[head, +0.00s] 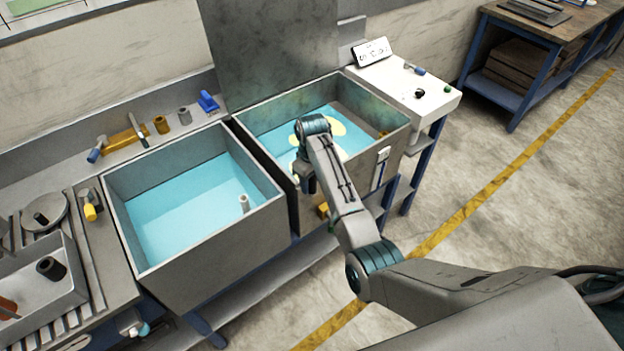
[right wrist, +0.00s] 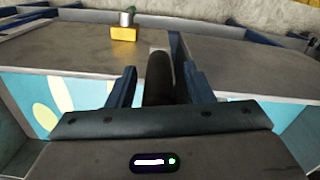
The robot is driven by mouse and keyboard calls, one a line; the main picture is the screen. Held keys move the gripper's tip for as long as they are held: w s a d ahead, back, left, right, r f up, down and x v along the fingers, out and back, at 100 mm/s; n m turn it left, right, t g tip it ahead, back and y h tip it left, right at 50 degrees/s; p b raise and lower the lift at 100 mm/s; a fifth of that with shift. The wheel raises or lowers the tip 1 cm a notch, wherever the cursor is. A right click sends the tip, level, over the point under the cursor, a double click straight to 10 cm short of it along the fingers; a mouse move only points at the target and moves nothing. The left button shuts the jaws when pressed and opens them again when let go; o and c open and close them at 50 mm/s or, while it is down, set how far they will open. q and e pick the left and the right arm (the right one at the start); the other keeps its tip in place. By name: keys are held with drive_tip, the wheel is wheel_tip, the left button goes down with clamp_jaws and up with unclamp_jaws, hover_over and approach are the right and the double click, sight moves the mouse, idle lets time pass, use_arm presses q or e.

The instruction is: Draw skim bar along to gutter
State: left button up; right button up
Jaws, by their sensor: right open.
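The right tank (head: 262,124) holds blue water with pale yellow patches (head: 335,127) on it. A darker strip (head: 374,119) runs along its right inner side; I cannot tell if this is the gutter. My right gripper (head: 306,184) hangs down at the tank's near left part, partly hidden by its own arm. In the right wrist view its fingers (right wrist: 158,88) are apart, and a dark round bar (right wrist: 160,78) shows between them. I cannot tell whether this is the skim bar or whether the fingers touch it. My left gripper is out of view.
The left tank (head: 128,225) holds clear blue water with a small pale cylinder (head: 244,203). A white side table (head: 432,101) stands to the right. A yellow block (right wrist: 124,34) shows in the right wrist view. The floor (head: 540,205) at right is clear.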

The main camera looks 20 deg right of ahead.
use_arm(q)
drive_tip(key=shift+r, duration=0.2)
use_arm(e)
drive_tip(key=shift+w+f, duration=0.1)
drive_tip(key=shift+f, duration=0.6)
